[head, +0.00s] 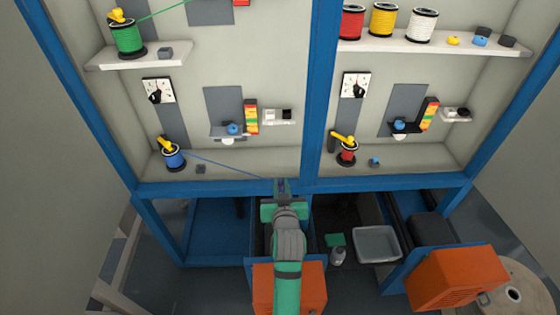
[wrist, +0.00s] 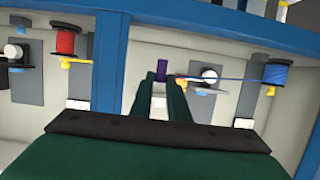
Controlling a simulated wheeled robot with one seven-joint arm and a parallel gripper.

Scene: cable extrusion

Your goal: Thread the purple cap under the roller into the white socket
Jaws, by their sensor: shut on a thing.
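My gripper (head: 281,190) is shut on the purple cap (wrist: 161,70), which sits at the fingertips in the wrist view. A blue cable (head: 225,166) runs from the cap to the blue spool (head: 172,157) at the left; it also shows in the wrist view (wrist: 235,80). The blue roller (head: 232,128) is on a bracket on the lower left panel, up and left of my gripper, with a white round part below it. The white socket (head: 279,115) is right of the roller, above my gripper. In the wrist view the socket (wrist: 158,103) shows between the fingers, partly hidden.
A coloured gauge (head: 251,116) stands between roller and socket. A blue frame post (head: 316,90) is just right of the socket, and a blue beam (head: 230,188) crosses by my gripper. A similar station with a red spool (head: 347,152) is beyond the post.

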